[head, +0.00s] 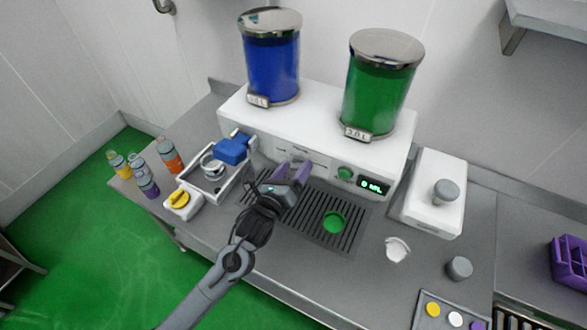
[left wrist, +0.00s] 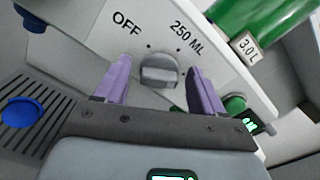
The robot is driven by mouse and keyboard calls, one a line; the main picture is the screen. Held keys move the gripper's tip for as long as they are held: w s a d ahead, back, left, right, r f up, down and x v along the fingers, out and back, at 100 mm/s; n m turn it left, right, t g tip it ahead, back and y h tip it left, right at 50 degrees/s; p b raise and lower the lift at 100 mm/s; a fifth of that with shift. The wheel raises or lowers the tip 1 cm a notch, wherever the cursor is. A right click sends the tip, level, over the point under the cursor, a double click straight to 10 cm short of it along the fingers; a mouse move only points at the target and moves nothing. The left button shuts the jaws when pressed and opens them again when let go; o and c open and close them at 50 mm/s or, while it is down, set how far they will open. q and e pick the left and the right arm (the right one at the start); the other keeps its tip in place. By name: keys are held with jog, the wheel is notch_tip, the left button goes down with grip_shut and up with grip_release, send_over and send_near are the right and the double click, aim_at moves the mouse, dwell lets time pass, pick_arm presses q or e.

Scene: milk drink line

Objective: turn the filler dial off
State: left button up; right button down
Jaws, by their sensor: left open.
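The filler dial (left wrist: 159,72) is a grey knob on the white filler's front, seen in the left wrist view below the printed words OFF and 250 ML. I cannot tell clearly which mark it points to. My left gripper (left wrist: 157,92) is open, with one purple finger on each side of the dial and gaps beside it. In the head view, the left gripper (head: 292,173) is at the filler front (head: 290,135) and partly covers the dial. The display (head: 371,186) appears to read 0 ML. My right gripper is not in view.
A green knob (head: 345,173) sits right of the dial. Blue (head: 272,60) and green (head: 377,90) tanks stand on top. Below is a slotted drip tray (head: 310,227) with a green disc (head: 334,222). A blue part (head: 233,148) is at left; a white cup (head: 396,249) at right.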

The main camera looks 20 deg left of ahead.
pick_arm(q)
jog(key=shift+c, duration=0.3)
jog(key=c, duration=0.9)
